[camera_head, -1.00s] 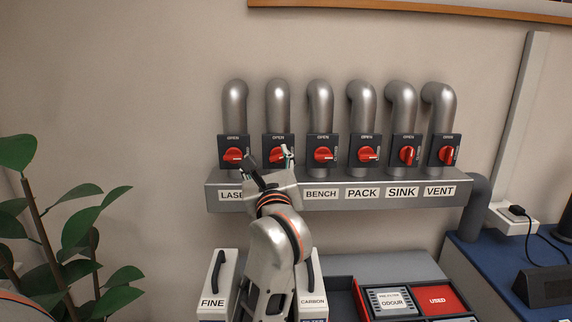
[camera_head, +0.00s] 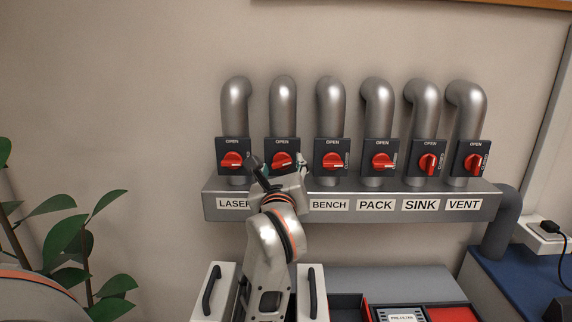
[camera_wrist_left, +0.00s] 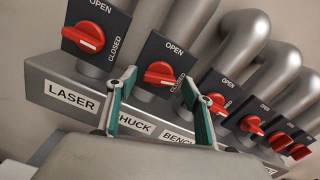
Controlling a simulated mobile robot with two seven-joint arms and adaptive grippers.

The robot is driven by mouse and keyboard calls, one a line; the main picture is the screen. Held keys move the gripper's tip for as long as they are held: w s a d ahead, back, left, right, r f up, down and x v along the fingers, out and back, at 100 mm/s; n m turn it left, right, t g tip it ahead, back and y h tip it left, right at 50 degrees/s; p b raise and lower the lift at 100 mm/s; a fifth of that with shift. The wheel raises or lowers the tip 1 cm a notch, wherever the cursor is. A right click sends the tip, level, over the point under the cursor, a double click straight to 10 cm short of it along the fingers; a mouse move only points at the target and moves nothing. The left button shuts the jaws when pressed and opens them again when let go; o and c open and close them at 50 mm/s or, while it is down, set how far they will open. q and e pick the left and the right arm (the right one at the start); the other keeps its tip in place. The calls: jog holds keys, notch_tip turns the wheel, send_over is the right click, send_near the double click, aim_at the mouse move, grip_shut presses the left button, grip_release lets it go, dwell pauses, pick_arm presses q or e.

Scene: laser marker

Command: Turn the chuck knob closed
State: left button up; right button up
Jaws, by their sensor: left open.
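The chuck knob (camera_head: 281,160) is a red rotary handle on a dark plate marked OPEN above and CLOSED at the right, second from the left in the row. Its handle lies roughly horizontal in the head view. The CHUCK label is mostly hidden by my left gripper (camera_head: 278,163) in the head view and partly hidden in the wrist view. My left gripper is open, with one finger towards each side of the knob. In the left wrist view the knob (camera_wrist_left: 160,74) shows between the green-padded fingers (camera_wrist_left: 161,80), with no clear contact. My right gripper is not seen.
The laser knob (camera_head: 232,160) is close on the left and the bench knob (camera_head: 333,160) on the right. The sink knob (camera_head: 428,164) and vent knob (camera_head: 473,164) stand near vertical. White cases (camera_head: 216,290) and a red tray (camera_head: 452,313) lie below. A plant (camera_head: 68,240) is left.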

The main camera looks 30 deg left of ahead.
pick_arm(q)
jog(key=shift+s, duration=0.1)
jog(key=c, duration=1.1)
jog(key=shift+r+m+p, duration=0.3)
jog(key=shift+m+p, duration=0.85)
jog(key=shift+m, duration=0.05)
jog(key=shift+m+p, duration=0.3)
jog(key=shift+f+m, duration=0.2)
jog(key=shift+m, duration=0.1)
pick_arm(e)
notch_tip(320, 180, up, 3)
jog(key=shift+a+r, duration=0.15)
pick_arm(q)
jog(key=o, duration=1.1)
jog(key=shift+f, duration=0.1)
